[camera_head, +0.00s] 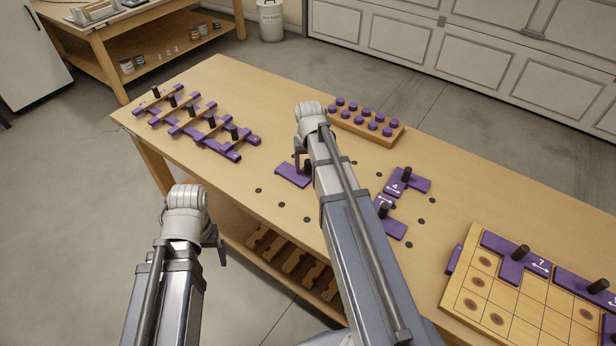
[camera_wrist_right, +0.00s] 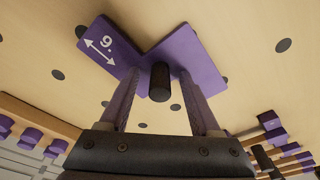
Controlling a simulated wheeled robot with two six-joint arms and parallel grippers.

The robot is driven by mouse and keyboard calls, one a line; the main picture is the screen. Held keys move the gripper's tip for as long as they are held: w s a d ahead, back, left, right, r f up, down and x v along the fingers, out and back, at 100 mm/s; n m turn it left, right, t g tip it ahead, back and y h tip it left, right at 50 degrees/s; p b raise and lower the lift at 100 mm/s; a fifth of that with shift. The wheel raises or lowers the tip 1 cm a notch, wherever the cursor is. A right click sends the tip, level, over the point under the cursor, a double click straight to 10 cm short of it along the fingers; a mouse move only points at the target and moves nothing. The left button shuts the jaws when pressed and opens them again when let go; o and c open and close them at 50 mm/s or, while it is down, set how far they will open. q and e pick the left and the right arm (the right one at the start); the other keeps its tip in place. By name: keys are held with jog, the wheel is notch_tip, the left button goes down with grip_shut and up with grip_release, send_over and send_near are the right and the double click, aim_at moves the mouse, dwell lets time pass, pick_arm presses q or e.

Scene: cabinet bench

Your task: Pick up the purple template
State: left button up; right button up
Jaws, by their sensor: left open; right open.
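A purple template (camera_head: 290,175) lies on the bench under my right gripper. In the right wrist view the purple template (camera_wrist_right: 185,50) is angular, with a white arrow and a digit that reads as 6 or 9. Its black knob (camera_wrist_right: 159,82) stands between the fingers of my right gripper (camera_wrist_right: 160,75), which is open with a finger on each side. In the head view the right gripper (camera_head: 303,163) partly hides this template. My left gripper (camera_head: 216,246) is open and empty, off the bench's front edge.
Two purple templates with black knobs, one marked 4 (camera_head: 394,187) and another (camera_head: 390,226), lie to the right. A gridded board (camera_head: 490,296) with purple templates is at far right. A rack of purple pegs (camera_head: 385,136) stands behind; wooden racks with purple ends (camera_head: 205,105) are at left.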

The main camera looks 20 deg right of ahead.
grip_shut()
dwell(0.4)
